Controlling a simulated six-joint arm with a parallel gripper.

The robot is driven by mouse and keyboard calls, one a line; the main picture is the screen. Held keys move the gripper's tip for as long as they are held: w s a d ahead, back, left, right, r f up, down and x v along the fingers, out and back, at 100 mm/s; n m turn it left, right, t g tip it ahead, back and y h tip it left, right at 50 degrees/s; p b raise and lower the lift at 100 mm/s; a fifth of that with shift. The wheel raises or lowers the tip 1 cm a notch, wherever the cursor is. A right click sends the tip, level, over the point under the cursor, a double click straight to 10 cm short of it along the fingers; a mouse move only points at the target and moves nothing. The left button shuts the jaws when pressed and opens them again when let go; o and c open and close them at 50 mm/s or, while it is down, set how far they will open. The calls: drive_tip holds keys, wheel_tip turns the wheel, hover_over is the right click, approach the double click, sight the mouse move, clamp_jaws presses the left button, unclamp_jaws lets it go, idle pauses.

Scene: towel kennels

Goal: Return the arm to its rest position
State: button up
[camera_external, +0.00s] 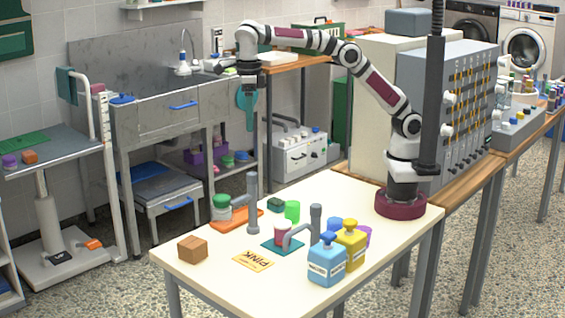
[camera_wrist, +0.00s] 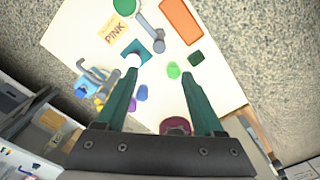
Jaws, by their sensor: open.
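My gripper (camera_external: 250,115) hangs fingers-down from the outstretched arm, high above the back left side of the cream table (camera_external: 205,277). In the wrist view my gripper (camera_wrist: 159,75) has its two teal fingers wide apart, with nothing held between them. The arm rises from its maroon base (camera_external: 400,204) at the table's right corner and reaches left. The tabletop lies well below the fingers.
The table holds an orange tray (camera_external: 245,218), green-lidded jar (camera_external: 221,206), green cup (camera_external: 292,211), brown box (camera_external: 192,249), PINK card (camera_external: 253,260), blue bottle (camera_external: 327,262), yellow bottle (camera_external: 350,245) and grey posts (camera_external: 253,205). A metal sink (camera_external: 150,115) stands behind; a control cabinet (camera_external: 420,90) is right.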

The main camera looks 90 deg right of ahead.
drive_tip(key=s+d+n, duration=0.3)
drive_tip(key=s+n, duration=0.4)
drive_tip(key=s+d+n, duration=0.4)
drive_tip(key=s+n, duration=0.4)
drive_tip(key=s+f+n+y, duration=0.1)
drive_tip(key=s+f+n, duration=0.4)
drive_tip(key=s+n, duration=0.2)
drive_tip(key=s+d+f+n, duration=0.1)
drive_tip(key=s+f+n, duration=0.4)
drive_tip(key=s+n, duration=0.3)
drive_tip(key=s, duration=0.4)
drive_tip(key=shift+d+n+y, duration=0.2)
drive_tip(key=shift+n+y, duration=0.1)
drive_tip(key=shift+y, duration=0.1)
